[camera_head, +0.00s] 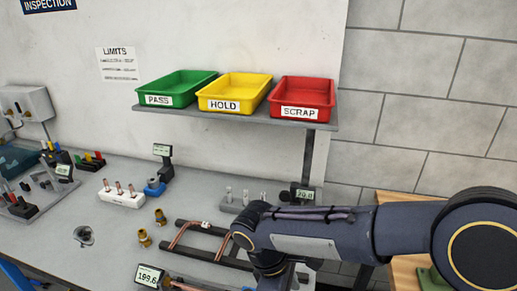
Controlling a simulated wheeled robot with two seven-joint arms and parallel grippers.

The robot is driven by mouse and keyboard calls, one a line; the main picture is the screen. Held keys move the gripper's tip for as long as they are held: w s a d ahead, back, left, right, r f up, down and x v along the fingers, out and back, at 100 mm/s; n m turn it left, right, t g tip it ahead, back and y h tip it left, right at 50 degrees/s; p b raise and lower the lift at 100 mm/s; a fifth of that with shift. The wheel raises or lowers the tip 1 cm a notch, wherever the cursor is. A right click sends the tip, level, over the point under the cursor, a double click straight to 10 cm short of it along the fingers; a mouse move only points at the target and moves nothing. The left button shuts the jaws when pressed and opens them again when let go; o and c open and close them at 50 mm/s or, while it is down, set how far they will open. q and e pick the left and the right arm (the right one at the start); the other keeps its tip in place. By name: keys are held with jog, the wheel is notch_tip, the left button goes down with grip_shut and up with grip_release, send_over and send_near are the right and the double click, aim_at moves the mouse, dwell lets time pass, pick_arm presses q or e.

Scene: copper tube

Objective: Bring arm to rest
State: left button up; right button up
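My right arm (325,235) comes in from the right and reaches over the right part of the bench. Its wrist end bends down toward the bottom edge of the picture, and the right gripper's fingers do not show. My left arm and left gripper are not in view. Copper tubes (178,236) lie across a dark rack (206,256) just left of my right arm. Another copper piece (185,287) shows partly at the bottom edge, beside a display reading about 199.6 (149,276).
Green PASS (159,100), yellow HOLD (224,105) and red SCRAP (300,113) trays stand on a shelf (225,116). Brass fittings (161,217) and a white block with copper-coloured pins (121,198) sit on the grey bench (110,255). A wooden surface (405,272) lies at right.

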jog(key=s+d+r+m+t+y, duration=0.4)
jog(key=s+d+m+t+y, duration=0.2)
jog(key=s+d+m, duration=0.5)
jog(key=d+m+y, duration=0.1)
jog(key=d+m, duration=0.1)
jog(key=m, duration=0.3)
jog(key=shift+s+t+y, duration=0.3)
jog(key=shift+s+t, duration=0.05)
jog(key=shift+t, duration=0.05)
